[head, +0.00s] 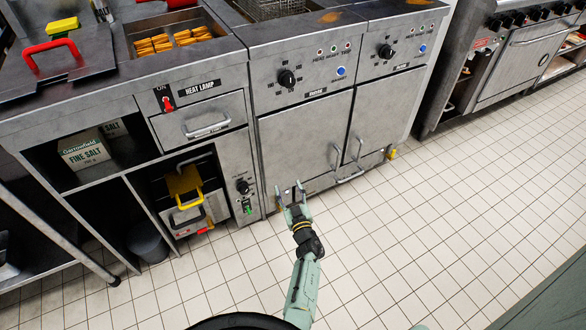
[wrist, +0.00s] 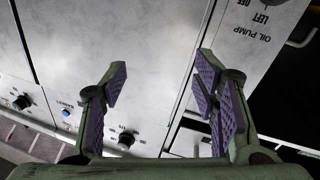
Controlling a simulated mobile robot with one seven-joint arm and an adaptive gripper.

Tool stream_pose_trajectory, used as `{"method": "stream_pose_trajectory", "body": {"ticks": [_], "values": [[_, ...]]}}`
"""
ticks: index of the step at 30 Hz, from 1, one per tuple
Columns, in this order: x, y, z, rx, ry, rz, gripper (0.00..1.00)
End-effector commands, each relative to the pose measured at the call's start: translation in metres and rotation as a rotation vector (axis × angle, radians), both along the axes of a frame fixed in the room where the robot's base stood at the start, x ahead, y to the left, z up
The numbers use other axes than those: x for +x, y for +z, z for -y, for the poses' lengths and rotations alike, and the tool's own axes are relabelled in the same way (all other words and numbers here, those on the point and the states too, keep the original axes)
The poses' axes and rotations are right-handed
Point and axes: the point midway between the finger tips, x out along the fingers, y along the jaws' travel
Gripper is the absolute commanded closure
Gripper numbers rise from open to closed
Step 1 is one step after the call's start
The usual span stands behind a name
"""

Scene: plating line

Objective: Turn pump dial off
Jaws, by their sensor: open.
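The pump dial (head: 242,186) is a small black knob on the narrow grey panel left of the fryer doors in the head view. Its pointer is too small to read. In the wrist view the panel's "OIL PUMP", "LEFT" and "OFF" lettering appears upside down at the upper right, and the dark dial (wrist: 271,3) is cut off by the top edge. My gripper (head: 296,192) is open and empty, low in front of the left fryer door, right of the dial and apart from it. Its purple-padded fingers (wrist: 161,75) are spread wide in the wrist view.
Fryer doors (head: 304,138) with bar handles stand behind my gripper, with fryer knobs (head: 288,79) above. Left of the panel, an open bay holds a yellow-handled unit (head: 186,185). The heat lamp switch (head: 167,103) is red. Tiled floor (head: 420,220) is clear to the right.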

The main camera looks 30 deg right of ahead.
Motion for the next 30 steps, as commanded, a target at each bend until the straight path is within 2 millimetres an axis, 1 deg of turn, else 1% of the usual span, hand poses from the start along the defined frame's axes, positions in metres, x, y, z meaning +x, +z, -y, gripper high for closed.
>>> {"method": "stream_pose_trajectory", "body": {"ticks": [1,9,15,21,28,30], "values": [[0.007,0.011,0.002,-0.009,-0.011,0.008,0.45],[0.034,0.056,0.011,-0.038,-0.078,0.028,0.45],[0.045,0.077,0.013,-0.045,-0.107,0.035,0.45],[0.048,0.084,0.014,-0.047,-0.118,0.036,0.45],[0.048,0.084,0.014,-0.047,-0.119,0.037,0.45],[0.049,0.083,0.012,-0.046,-0.115,0.037,0.47]]}}
